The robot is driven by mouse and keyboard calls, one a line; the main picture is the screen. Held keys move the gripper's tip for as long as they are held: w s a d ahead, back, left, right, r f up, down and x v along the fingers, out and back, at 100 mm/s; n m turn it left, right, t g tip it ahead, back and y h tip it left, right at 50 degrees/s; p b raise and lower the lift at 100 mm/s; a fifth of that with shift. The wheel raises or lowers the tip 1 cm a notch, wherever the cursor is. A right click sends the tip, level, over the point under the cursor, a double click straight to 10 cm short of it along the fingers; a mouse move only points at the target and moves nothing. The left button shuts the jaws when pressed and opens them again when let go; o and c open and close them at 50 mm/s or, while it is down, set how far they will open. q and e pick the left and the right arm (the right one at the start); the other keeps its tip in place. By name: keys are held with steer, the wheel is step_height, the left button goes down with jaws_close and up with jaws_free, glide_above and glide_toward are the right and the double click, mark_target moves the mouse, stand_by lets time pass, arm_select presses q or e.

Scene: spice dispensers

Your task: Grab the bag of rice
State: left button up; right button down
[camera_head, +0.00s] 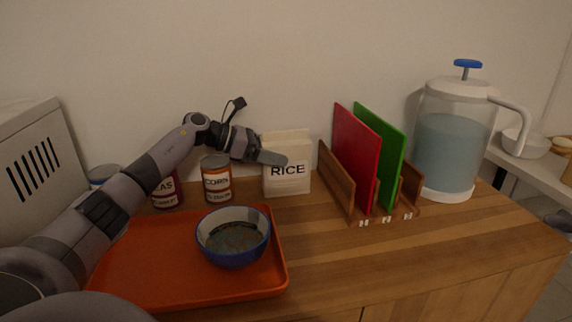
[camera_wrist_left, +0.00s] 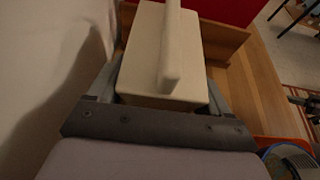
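The bag of rice (camera_head: 288,178) is a cream, box-shaped bag marked RICE, standing upright on the wooden counter near the wall. My left gripper (camera_head: 268,158) is at its upper left, one finger showing in front of the bag and the other hidden. In the left wrist view the bag (camera_wrist_left: 150,50) lies between the two fingers of my left gripper (camera_wrist_left: 165,85), seen from above with its raised top ridge. The fingers are spread on both sides of it, and firm contact does not show.
A CORN can (camera_head: 217,180) and a second can (camera_head: 167,192) stand left of the bag. A blue bowl (camera_head: 233,240) sits on an orange tray (camera_head: 150,275). A wooden rack (camera_head: 337,178) with red and green boards (camera_head: 357,150) is close on the right, then a water pitcher (camera_head: 447,150).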

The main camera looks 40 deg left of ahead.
arm_select(q)
steer(key=c, duration=0.5)
steer(key=shift+r, duration=0.2)
steer(key=shift+r, duration=0.15)
